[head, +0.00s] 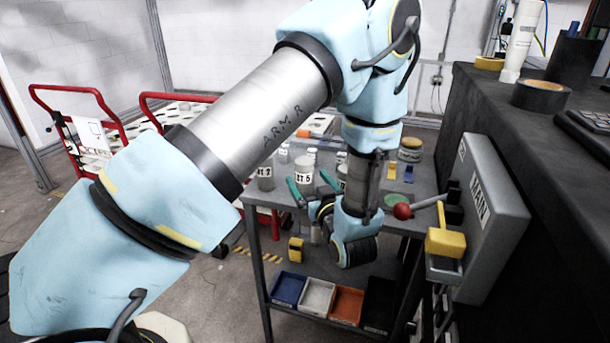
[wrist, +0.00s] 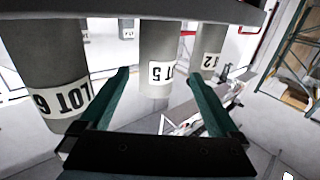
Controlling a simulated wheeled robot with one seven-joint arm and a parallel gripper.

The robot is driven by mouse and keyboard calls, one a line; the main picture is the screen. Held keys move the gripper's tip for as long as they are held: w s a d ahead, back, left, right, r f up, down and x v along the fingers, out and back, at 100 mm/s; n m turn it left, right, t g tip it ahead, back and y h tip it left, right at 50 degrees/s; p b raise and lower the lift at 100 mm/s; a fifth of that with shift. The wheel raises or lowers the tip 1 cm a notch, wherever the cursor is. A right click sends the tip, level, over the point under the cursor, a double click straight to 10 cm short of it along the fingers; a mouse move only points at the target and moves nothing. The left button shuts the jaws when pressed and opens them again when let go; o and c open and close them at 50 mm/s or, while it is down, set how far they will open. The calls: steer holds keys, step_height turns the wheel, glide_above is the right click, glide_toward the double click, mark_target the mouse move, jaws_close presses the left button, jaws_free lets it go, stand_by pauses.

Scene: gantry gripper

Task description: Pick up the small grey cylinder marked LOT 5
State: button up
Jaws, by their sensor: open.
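The small grey cylinder marked LOT 5 (head: 304,164) stands upright on the grey table, its label facing my gripper (head: 306,176). My gripper is open, its two teal fingers pointing at the cylinder. In the wrist view, which is upside down, LOT 5 (wrist: 158,48) appears between the fingertips of the gripper (wrist: 158,75), with a gap on each side. I cannot tell whether the tips reach past its front. A cylinder marked LOT 6 (wrist: 48,55) is close on the left, and one ending in 2 (wrist: 208,38) is on the right.
The table (head: 405,215) also bears several other pots and small blocks. A grey MAIN box (head: 490,235) with a red-knobbed lever (head: 403,211) and a yellow handle (head: 445,242) stands close to the right of my gripper. Coloured bins (head: 288,288) sit on the lower shelf. A red trolley (head: 85,92) is at left.

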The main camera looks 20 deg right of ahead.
mark_target(308, 176)
steer(key=w+p, duration=0.1)
steer(key=w, duration=0.1)
steer(key=w+d, duration=0.1)
steer(key=w, duration=0.1)
steer(key=shift+w+r+p, duration=0.1)
steer(key=shift+w+p, duration=0.1)
steer(key=shift+p, duration=0.15)
steer(key=shift+a, duration=0.1)
jaws_close()
stand_by(0.3)
